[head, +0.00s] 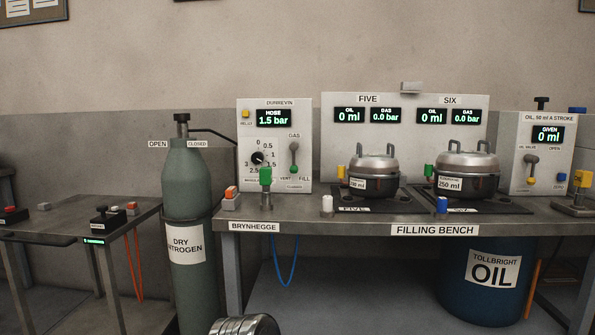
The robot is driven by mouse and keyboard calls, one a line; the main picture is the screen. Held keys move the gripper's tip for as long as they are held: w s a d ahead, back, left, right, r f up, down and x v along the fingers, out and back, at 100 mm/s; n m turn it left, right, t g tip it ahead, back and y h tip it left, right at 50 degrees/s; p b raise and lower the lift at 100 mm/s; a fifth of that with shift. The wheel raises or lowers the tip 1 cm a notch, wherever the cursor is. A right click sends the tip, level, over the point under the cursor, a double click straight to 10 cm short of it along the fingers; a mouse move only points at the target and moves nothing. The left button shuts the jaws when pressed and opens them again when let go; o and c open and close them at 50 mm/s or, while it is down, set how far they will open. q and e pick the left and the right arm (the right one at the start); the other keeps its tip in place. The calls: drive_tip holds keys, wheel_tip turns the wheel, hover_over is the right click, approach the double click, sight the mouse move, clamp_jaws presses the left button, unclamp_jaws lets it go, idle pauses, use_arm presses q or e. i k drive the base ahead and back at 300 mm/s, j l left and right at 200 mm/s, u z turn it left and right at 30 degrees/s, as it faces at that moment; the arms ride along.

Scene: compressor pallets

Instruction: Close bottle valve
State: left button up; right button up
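The dry nitrogen bottle (184,190) stands upright, grey-green, between the small left table and the filling bench. Its bottle valve (182,119) is on top, with a dark knob and a black hose running right to the Dunrevin panel (301,120). An OPEN label (158,144) is left of the valve and a CLOSED label (196,144) is just right of it. I cannot tell the knob's position from here. The panel's hose display (274,118) reads 1.5 bar.
The filling bench (345,226) holds two compressor pots (373,170) (466,168), a green-topped fitting (265,180) and small coloured plugs. A blue oil drum (487,285) stands below. The left table (75,225) holds small devices. The space around the bottle's top is clear.

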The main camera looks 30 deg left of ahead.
sight(181, 118)
drive_tip(key=u, duration=1)
